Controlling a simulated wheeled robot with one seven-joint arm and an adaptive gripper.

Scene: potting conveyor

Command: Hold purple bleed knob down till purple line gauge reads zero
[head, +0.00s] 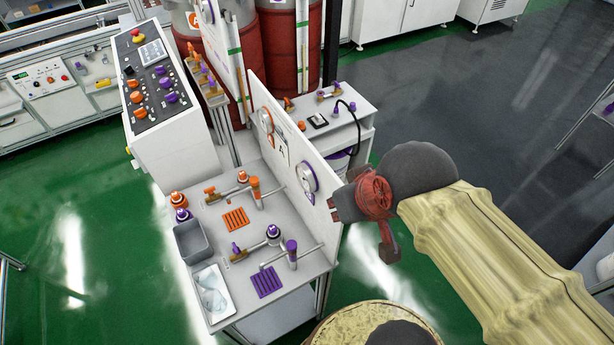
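The purple-rimmed gauge (307,178) is on the white upright panel behind the bench; its needle is too small to read. Several purple-topped fittings stand on the bench: a round purple-and-white knob (273,231), a taller purple handle (291,246) and a small purple knob (236,248). I cannot tell which one is the bleed knob. My gripper (361,228) is red and dark grey, in the air right of the panel and apart from the purple fittings. Its fingers look spread, with nothing between them.
An orange gauge (266,120) and orange fittings (255,188) mirror the purple ones farther back. A grey bin (190,241) and white tray (213,292) sit at the bench's left edge. A control console (150,85) stands behind. The white panel (325,203) stands between my gripper and the fittings.

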